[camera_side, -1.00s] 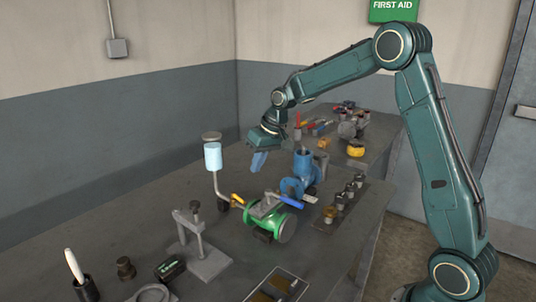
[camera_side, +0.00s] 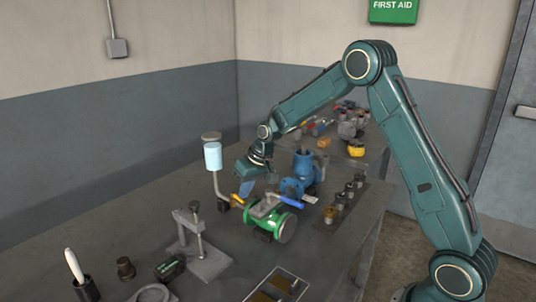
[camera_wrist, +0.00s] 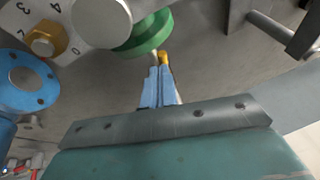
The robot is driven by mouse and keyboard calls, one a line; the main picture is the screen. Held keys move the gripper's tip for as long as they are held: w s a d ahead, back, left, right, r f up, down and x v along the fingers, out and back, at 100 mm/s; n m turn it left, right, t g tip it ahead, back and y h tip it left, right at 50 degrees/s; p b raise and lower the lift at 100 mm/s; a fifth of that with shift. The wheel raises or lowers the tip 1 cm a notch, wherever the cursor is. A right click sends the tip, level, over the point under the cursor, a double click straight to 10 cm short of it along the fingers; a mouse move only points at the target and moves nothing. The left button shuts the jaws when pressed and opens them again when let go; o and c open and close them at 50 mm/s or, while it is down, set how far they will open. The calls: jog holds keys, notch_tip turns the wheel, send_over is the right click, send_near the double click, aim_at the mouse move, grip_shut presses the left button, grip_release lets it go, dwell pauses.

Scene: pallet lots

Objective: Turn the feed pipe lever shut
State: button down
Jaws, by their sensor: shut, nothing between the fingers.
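A green valve body (camera_side: 268,222) stands on the bench in the middle of the side view. A blue lever (camera_side: 288,201) on it points right, and a yellow-ended lever (camera_side: 238,199) sticks out on its left. I cannot tell which is the feed pipe lever. My gripper (camera_side: 243,192), with pale blue fingers, is shut and empty, low beside the yellow end. In the wrist view the closed fingertips (camera_wrist: 160,73) are right at the yellow end (camera_wrist: 163,57); I cannot tell if they touch. The green flange (camera_wrist: 143,35) is just beyond; the blue lever is not visible there.
A blue flanged fitting (camera_side: 298,185) stands behind the green valve; its flange shows in the wrist view (camera_wrist: 25,80), near a numbered dial (camera_wrist: 90,20). A light blue cylinder (camera_side: 212,156) on a bent stem stands left. A clamp stand (camera_side: 205,262) is in front.

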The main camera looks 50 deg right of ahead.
jog(key=shift+a+m+h, duration=0.4)
jog(key=shift+a+m, duration=0.1)
jog(key=shift+m, duration=0.6)
dwell(0.3)
jog(key=shift+w+a+m+h, duration=0.1)
jog(key=shift+a+m+h, duration=0.25)
jog(key=shift+m, duration=0.45)
jog(key=shift+w+a+m+g+h, duration=0.25)
jog(key=shift+w+a+m+h, duration=0.35)
jog(key=shift+m, duration=1.25)
jog(key=shift+w+a+m+g+h, duration=0.2)
jog(key=shift+w+a+m+h, duration=0.3)
jog(key=shift+m, duration=1.4)
jog(key=shift+w+a+m+g+h, duration=0.25)
jog(key=shift+w+a+m+h, duration=0.35)
jog(key=shift+m, duration=1.25)
jog(key=shift+d+f, duration=0.1)
jog(key=shift+d, duration=0.1)
jog(key=shift+d, duration=0.7)
